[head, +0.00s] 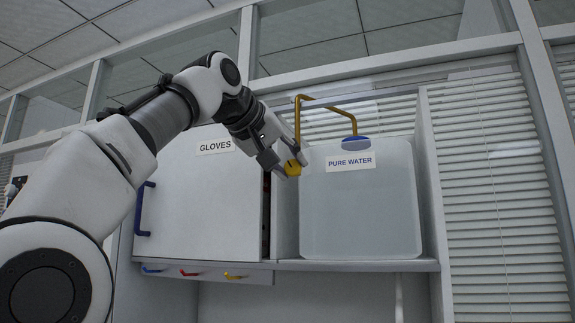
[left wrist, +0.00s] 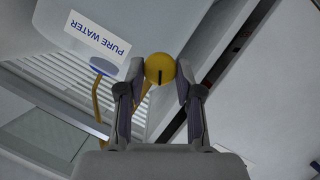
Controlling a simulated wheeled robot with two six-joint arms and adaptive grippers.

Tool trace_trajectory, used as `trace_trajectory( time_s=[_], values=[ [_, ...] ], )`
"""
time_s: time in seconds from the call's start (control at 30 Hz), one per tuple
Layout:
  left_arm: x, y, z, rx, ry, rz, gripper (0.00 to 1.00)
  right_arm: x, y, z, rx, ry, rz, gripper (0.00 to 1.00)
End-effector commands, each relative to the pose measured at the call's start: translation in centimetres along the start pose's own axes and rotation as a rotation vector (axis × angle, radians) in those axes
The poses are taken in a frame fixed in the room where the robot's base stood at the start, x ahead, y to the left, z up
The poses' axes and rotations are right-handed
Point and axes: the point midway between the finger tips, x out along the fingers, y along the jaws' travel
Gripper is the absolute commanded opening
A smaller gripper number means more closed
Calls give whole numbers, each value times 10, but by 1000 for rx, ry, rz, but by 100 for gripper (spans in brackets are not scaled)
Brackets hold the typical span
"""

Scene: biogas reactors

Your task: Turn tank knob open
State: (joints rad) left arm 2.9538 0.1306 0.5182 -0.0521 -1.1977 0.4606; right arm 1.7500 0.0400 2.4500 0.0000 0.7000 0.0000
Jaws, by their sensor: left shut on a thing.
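The yellow tank knob (head: 292,168) sits at the lower end of the brass pipe (head: 298,120), left of the pure water tank (head: 360,215). My left gripper (head: 291,166) is shut on the knob. In the left wrist view the round yellow knob (left wrist: 160,69), with a dark slot on its face, lies between the two fingertips of my left gripper (left wrist: 159,82). The tank (left wrist: 140,20) with its PURE WATER label also shows there. My right gripper is in neither view.
A white cabinet (head: 200,200) marked GLOVES, with a blue handle (head: 143,208), stands left of the tank. Small blue, red and yellow hooks hang under the shelf (head: 350,265). Window blinds (head: 500,190) are on the right.

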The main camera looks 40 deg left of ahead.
Motion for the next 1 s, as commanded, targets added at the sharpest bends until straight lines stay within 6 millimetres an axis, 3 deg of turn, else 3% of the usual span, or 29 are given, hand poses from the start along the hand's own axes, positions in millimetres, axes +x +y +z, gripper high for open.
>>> trace_trajectory(
  time_s=[1.0],
  values=[
    [3,-8,6,-842,-1,349,0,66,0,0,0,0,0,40]
  ],
)
